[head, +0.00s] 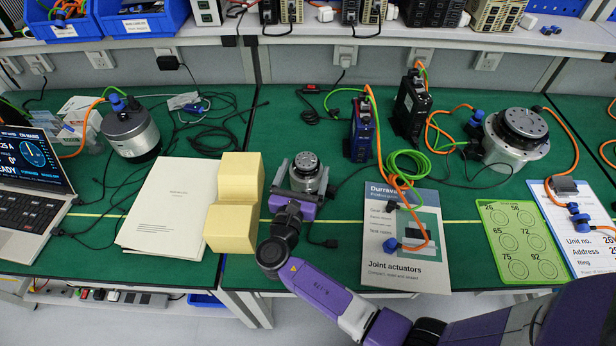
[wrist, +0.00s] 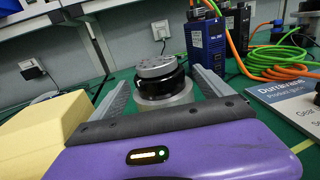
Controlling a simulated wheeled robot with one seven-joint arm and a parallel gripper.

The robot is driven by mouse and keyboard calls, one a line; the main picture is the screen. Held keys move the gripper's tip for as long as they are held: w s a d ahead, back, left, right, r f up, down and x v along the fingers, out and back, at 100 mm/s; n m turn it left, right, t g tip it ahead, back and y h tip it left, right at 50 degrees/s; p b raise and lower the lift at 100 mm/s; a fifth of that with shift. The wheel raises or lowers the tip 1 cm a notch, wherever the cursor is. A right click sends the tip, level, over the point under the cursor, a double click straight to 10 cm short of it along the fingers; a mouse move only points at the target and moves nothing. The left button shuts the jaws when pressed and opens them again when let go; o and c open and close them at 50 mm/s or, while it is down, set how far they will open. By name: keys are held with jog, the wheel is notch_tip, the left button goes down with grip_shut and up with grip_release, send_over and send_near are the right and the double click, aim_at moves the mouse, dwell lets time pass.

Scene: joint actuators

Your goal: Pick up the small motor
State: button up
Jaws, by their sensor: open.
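The small motor (head: 306,165) is a short round unit with a silver top face, a black band and a silver base. It stands upright on the green bench mat, near the middle. My gripper (head: 304,178) is low at the bench, with its grey fingers open on either side of the motor. In the wrist view the motor (wrist: 162,78) shows between the two fingers (wrist: 160,86), with a visible gap on each side. Its lower front is partly hidden by my purple gripper body.
Yellow foam blocks (head: 233,226) stand close left of my gripper. Behind are a blue drive box (head: 361,130) and a black one (head: 411,107) with cables. Larger motors stand at left (head: 131,133) and right (head: 514,140).

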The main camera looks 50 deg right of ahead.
aim_at(308, 158)
jog(key=x, duration=0.4)
jog(key=shift+d, duration=0.2)
jog(key=c, duration=1.4)
jog(key=shift+w+r, duration=0.1)
jog(key=shift+r, duration=0.1)
jog(key=c, duration=0.4)
jog(key=shift+o, duration=0.2)
jog(key=shift+r, duration=0.1)
